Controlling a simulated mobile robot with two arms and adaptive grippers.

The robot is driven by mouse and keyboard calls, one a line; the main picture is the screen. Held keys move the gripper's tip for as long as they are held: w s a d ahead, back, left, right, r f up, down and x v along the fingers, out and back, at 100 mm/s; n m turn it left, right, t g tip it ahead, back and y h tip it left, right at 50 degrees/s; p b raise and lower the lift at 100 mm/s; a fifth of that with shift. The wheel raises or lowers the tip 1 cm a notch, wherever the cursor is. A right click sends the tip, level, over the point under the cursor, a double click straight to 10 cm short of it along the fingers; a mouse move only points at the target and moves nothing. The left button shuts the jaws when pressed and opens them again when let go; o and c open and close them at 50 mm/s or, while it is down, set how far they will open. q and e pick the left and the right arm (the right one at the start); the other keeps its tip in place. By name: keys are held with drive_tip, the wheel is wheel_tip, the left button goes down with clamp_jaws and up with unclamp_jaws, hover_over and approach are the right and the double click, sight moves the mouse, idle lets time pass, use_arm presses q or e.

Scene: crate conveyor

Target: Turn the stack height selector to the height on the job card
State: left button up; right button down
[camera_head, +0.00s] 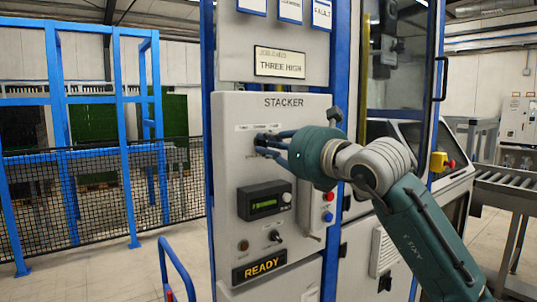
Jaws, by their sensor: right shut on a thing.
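The job card (280,64) above the panel reads "THREE HIGH". The grey stacker panel (228,215) carries the heading "STACKER" and a small white label strip (258,127) just above my gripper. My right gripper (264,144) reaches in from the right and is shut at the upper left part of the panel, on the stack height selector. Its fingers and body hide the selector, so I cannot tell which way it points. My left gripper is not in view.
Below the gripper are a green display (264,204), a toggle switch (275,236) and a lit "READY" sign (259,267). A blue rail (177,268) stands at front left. A roller conveyor (505,182) is at right.

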drive_tip(key=shift+f+n+b, duration=0.15)
drive_tip(key=shift+n+b, duration=0.2)
drive_tip(key=shift+n, duration=0.15)
drive_tip(key=c, duration=1.7)
unclamp_jaws()
drive_tip(key=v, duration=1.2)
